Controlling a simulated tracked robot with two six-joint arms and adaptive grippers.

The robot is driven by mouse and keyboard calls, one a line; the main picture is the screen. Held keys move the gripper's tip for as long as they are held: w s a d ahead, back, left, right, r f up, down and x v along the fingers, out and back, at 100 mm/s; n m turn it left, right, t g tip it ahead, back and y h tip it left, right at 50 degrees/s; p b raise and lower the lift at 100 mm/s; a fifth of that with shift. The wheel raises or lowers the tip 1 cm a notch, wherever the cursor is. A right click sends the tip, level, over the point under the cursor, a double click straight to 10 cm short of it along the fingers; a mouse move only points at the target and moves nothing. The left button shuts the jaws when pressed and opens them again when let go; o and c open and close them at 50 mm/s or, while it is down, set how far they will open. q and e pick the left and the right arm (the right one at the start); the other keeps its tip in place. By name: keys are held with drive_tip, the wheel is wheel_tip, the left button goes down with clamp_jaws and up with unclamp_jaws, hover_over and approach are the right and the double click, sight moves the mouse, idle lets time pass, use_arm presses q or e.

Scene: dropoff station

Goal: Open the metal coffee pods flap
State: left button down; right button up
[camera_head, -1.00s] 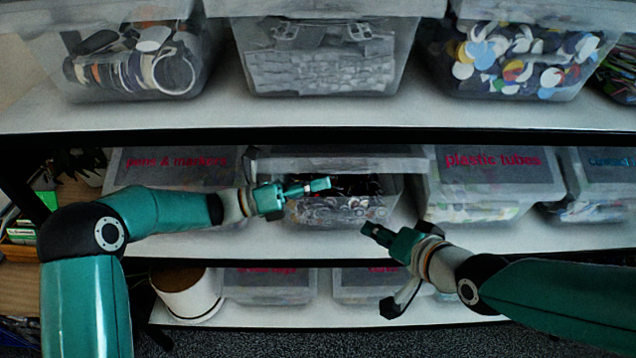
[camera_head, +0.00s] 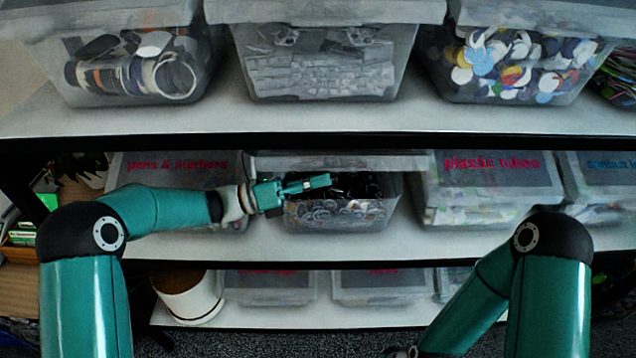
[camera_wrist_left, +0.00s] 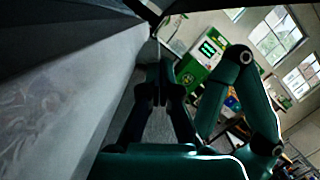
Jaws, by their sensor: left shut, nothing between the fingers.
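The clear bin of coffee pods (camera_head: 338,217) stands in the middle of the middle shelf. Its grey flap (camera_head: 375,161) shows as a thin band above the bin's front, with dark contents visible in a gap below it. The flap looks raised; its full angle is hard to tell. My left gripper (camera_head: 322,181) is shut and empty, just below the flap at the bin's upper front; contact is unclear. Its closed fingers show in the left wrist view (camera_wrist_left: 160,84). My right gripper (camera_head: 402,352) is low at the bottom edge, mostly cut off.
A pens and markers bin (camera_head: 180,168) stands at left and a plastic tubes bin (camera_head: 490,180) at right. Bins fill the upper shelf (camera_head: 300,118) above. A white pot (camera_head: 190,300) and more bins stand on the lower shelf.

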use_arm(q)
drive_tip(key=shift+w+r+p, duration=0.25)
drive_tip(key=shift+r+p, duration=0.05)
drive_tip(key=shift+r, duration=0.95)
